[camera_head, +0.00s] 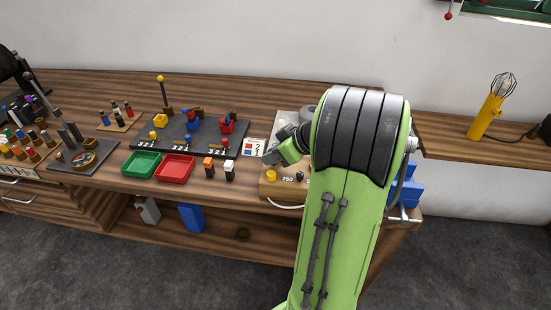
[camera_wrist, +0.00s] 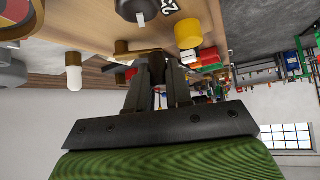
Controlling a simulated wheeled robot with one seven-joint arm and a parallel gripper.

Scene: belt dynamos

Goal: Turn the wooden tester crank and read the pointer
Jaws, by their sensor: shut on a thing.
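The tester is a light wooden box (camera_head: 268,190) at the bench's right end, with a "250" label, a yellow knob (camera_head: 271,175) and a dark knob (camera_head: 300,176) on its front. My gripper (camera_head: 283,148) is above the box, partly behind my green arm. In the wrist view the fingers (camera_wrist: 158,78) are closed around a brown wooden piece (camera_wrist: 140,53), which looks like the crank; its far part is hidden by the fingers. The yellow knob shows close by in the wrist view (camera_wrist: 188,33). A coloured round face (camera_wrist: 15,20) is cut off at the corner; no pointer reading is legible.
A green tray (camera_head: 140,164) and a red tray (camera_head: 175,168) lie left of the tester. Two small capped parts, orange (camera_head: 208,166) and white (camera_head: 230,170), stand between. A dark rack (camera_head: 180,135) is behind. A yellow lamp (camera_head: 490,112) stands on the right bench.

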